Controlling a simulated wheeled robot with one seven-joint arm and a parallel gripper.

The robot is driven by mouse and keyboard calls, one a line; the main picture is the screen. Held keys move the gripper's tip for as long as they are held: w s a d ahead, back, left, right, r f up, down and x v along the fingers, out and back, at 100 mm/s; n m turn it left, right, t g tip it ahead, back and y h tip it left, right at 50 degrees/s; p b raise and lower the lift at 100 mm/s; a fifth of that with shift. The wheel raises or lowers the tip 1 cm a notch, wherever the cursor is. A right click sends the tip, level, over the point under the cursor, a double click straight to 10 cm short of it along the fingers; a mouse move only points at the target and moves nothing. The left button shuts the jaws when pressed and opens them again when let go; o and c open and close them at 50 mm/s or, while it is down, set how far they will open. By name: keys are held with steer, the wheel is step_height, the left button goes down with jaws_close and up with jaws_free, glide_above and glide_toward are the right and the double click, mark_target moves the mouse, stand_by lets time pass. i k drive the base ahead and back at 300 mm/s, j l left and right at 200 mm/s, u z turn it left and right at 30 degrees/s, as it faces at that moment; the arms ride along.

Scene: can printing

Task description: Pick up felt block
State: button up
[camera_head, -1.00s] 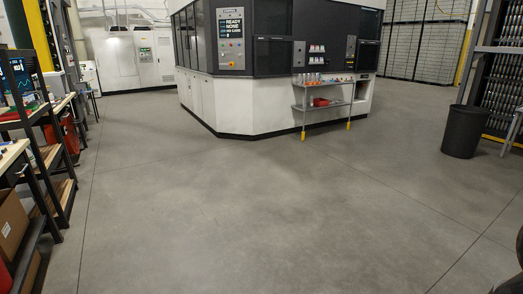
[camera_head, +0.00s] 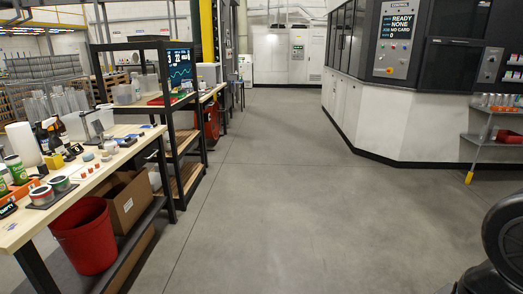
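I cannot make out the felt block for certain. Several small items lie on the wooden workbench (camera_head: 25,224) at the left, among them a round grey-green piece (camera_head: 88,156) and a pale grey piece (camera_head: 110,146); either is too small to identify. My gripper is not in view. A black rounded part at the lower right edge looks like part of my own arm.
A red bin (camera_head: 85,238) and a cardboard box (camera_head: 128,198) sit under the bench. A black shelf rack (camera_head: 172,118) with a monitor stands behind it. The large machine (camera_head: 400,120) is at the right. The grey floor (camera_head: 290,210) between is clear.

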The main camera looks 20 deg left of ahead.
mark_target(106, 158)
steer(key=i+j+u, duration=0.15)
steer(key=i+u, duration=0.3)
steer(key=i, duration=0.2)
steer(key=i+u, duration=0.4)
steer(key=i, duration=0.2)
steer(key=i+l+u, duration=0.3)
steer(key=i+u, duration=0.15)
steer(key=i, duration=0.2)
steer(key=i+u, duration=0.3)
steer(key=i, duration=0.2)
steer(key=i+u, duration=0.3)
steer(key=i, duration=0.2)
steer(key=i+l+u, duration=0.3)
steer(key=i, duration=0.2)
steer(key=i+l+u, duration=0.25)
steer(key=i, duration=0.2)
steer(key=i+l+u, duration=0.3)
steer(key=i+l, duration=0.05)
steer(key=i, duration=0.1)
